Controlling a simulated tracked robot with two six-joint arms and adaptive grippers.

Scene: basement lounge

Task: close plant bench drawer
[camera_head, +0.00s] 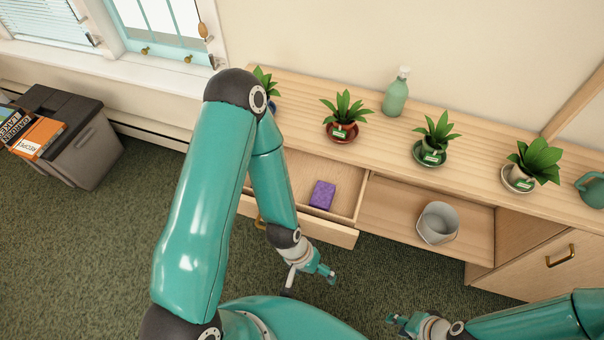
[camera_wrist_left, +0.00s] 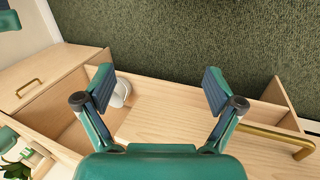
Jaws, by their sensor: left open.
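The plant bench (camera_head: 384,150) stands along the wall, and its drawer (camera_head: 335,235) is pulled out. A purple sponge-like block (camera_head: 322,195) lies inside it. Part of the brass drawer handle (camera_head: 260,222) shows beside my left arm, which hides some of the drawer. My left gripper (camera_head: 312,278) is in front of and below the drawer front, with no contact visible. In the left wrist view its two fingers (camera_wrist_left: 158,90) are spread and empty, with the brass handle (camera_wrist_left: 284,138) to their right. My right gripper (camera_head: 402,322) is low, right of the left one; its jaw opening is unclear.
Several potted plants, such as one on a red saucer (camera_head: 341,131), and a green spray bottle (camera_head: 396,93) stand on the bench top. A grey pot (camera_head: 437,223) sits in the open shelf beside the drawer. A grey bin (camera_head: 85,152) stands left; carpet between is clear.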

